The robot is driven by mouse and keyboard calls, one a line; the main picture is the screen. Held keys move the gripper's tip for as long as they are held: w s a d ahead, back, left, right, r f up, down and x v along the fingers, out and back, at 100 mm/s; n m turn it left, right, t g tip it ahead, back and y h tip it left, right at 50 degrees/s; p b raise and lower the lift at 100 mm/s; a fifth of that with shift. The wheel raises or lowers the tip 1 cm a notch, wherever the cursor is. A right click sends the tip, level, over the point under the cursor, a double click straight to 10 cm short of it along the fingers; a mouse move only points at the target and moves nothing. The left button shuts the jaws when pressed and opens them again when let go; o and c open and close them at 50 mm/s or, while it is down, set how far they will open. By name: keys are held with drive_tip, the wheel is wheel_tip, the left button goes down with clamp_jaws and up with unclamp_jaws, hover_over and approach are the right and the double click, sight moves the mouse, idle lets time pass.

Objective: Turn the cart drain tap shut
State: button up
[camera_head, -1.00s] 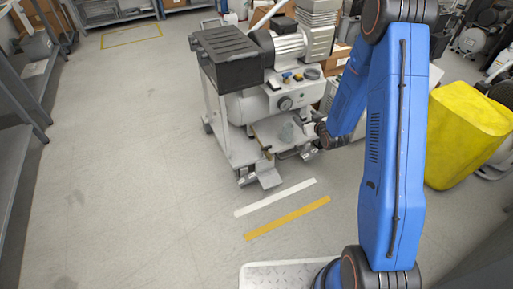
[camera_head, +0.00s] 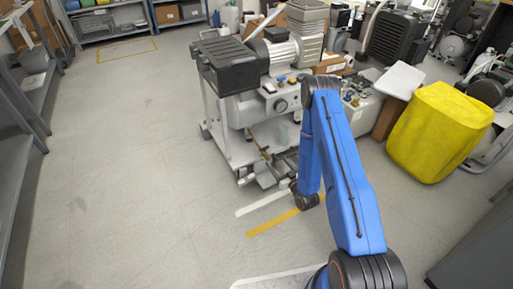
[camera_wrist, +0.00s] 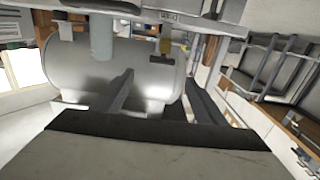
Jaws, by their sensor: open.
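The grey compressor cart (camera_head: 222,135) stands at the middle of the head view. In the wrist view its silver tank (camera_wrist: 105,72) fills the upper left. In the head view my gripper is low beside the cart's front, small and partly hidden by my wrist.
A yellow covered object (camera_head: 440,130) stands to the right. White and yellow floor strips (camera_head: 272,222) lie before the cart. Grey shelving (camera_head: 22,90) lines the left side. The floor at left is clear. More equipment (camera_head: 395,40) crowds the back right.

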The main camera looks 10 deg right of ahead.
sight(264, 149)
drive_tip(key=x, duration=1.7)
drive_tip(key=shift+a, duration=0.2)
drive_tip(key=c, duration=1.1)
